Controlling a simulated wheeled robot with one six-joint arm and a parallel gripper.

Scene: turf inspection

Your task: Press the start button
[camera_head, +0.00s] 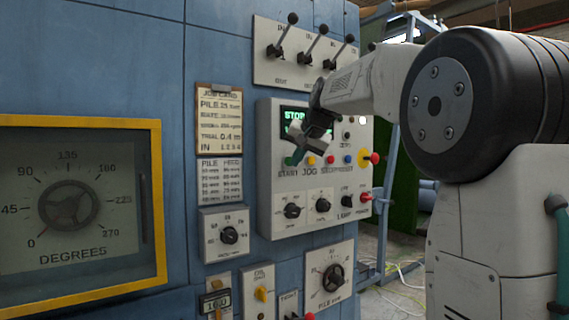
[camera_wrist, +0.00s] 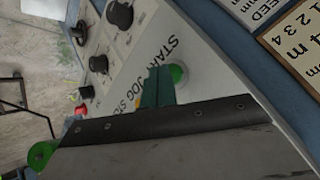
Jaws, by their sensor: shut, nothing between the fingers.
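The start button is a round green button above the word START. In the wrist view the button (camera_wrist: 179,75) shows right beside my shut fingertips (camera_wrist: 158,86). In the head view my gripper (camera_head: 294,157) is in front of the control panel (camera_head: 265,180), with its green fingertips over the START spot, and the button is mostly hidden behind them. I cannot tell whether the fingertips touch the button. Nothing shows between the fingers. The panel's dark display (camera_head: 293,114) shows green text that begins with STOP; part of it is hidden by my gripper.
A yellow JOG button (camera_head: 311,160), a red button (camera_head: 329,160) and a blue button (camera_head: 347,160) sit in the same row. A red emergency knob (camera_head: 375,158) stands at the right end. Black knobs (camera_head: 292,210) are below. Three levers (camera_head: 319,30) stick out above the panel.

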